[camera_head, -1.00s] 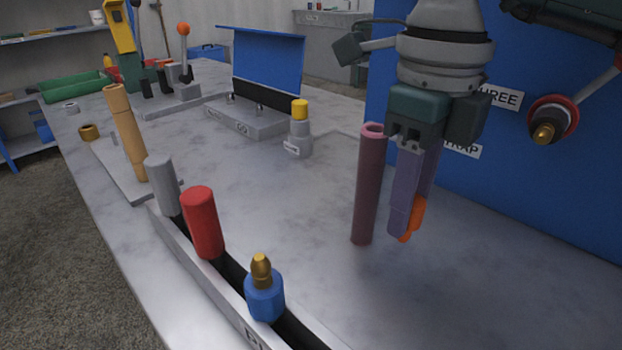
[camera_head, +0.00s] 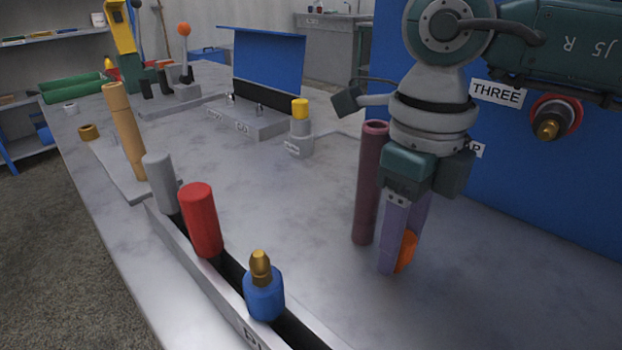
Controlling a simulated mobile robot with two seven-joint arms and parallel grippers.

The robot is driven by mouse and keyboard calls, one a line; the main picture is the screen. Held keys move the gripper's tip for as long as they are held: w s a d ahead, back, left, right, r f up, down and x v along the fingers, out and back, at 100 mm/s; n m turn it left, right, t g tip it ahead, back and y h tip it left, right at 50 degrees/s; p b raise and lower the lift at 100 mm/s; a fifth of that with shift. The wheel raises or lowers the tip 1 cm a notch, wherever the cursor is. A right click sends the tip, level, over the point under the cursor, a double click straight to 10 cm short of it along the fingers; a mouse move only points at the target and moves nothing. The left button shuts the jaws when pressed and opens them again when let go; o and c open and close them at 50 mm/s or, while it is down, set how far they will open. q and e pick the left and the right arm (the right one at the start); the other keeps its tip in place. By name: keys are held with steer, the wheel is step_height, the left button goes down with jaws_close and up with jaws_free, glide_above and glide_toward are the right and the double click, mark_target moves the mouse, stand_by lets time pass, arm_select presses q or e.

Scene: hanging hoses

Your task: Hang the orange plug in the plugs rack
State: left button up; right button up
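The orange plug (camera_head: 406,252) shows at the tips of the purple fingers of my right gripper (camera_head: 402,238), partly hidden behind the near finger. My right gripper points down and is shut on it, above the grey table at right. The plugs rack (camera_head: 215,282) is a long pale rail with a dark slot along the table's near left edge. A grey plug (camera_head: 161,180), a red plug (camera_head: 201,220) and a blue plug with a brass tip (camera_head: 264,288) stand in it. My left gripper is not in view.
A dark pink upright tube (camera_head: 369,185) stands just left of my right gripper. A blue panel (camera_head: 540,200) with labels and a red-and-brass fitting (camera_head: 553,120) is behind. A tan post (camera_head: 125,135) and a yellow-topped grey piece (camera_head: 300,130) stand farther back. The table between rack and tube is clear.

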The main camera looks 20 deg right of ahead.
steer(key=shift+o, duration=0.5)
steer(key=shift+r, duration=0.1)
steer(key=shift+r, duration=0.3)
step_height(320, 180, up, 12)
steer(key=p, duration=0.1)
steer(key=shift+f, duration=0.2)
